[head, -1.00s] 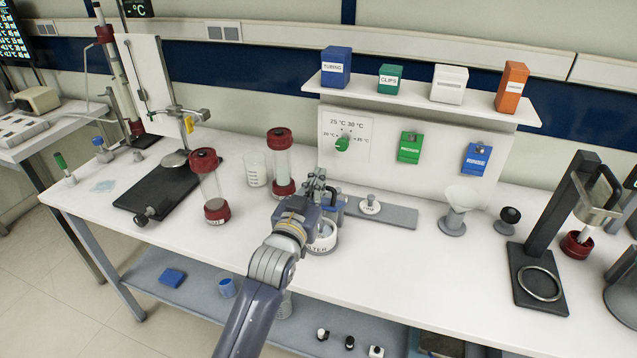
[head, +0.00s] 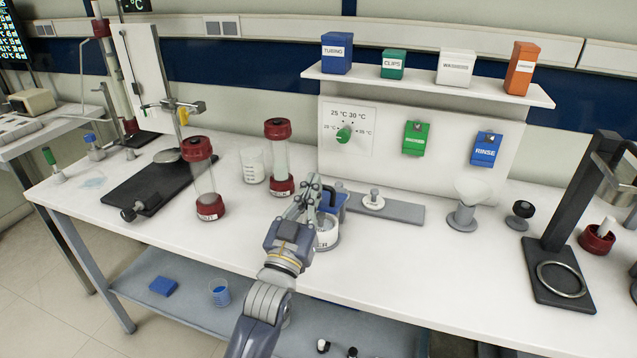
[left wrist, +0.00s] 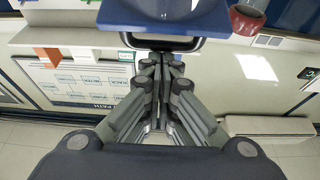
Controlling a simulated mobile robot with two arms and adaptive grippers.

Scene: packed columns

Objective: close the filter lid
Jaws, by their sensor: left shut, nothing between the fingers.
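The filter is a pale round cup (head: 327,236) with a partly hidden label, on the bench front, half covered by my left gripper. Its blue lid (head: 332,203) stands raised at the back of the cup. In the left wrist view the blue lid (left wrist: 165,14) fills the top, with a dark handle loop (left wrist: 160,42) along its edge. My left gripper (head: 313,190) is shut and empty, its tips close beside the lid; in the left wrist view the closed fingers (left wrist: 160,62) point at the handle. I cannot tell whether they touch. My right gripper is not in view.
Red-capped columns (head: 278,158) and (head: 204,180) and a beaker (head: 252,165) stand to the left. A grey plate (head: 405,210) with a white knobbed piece (head: 373,200) lies right of the filter. A funnel (head: 466,205) and black stand (head: 560,235) are farther right.

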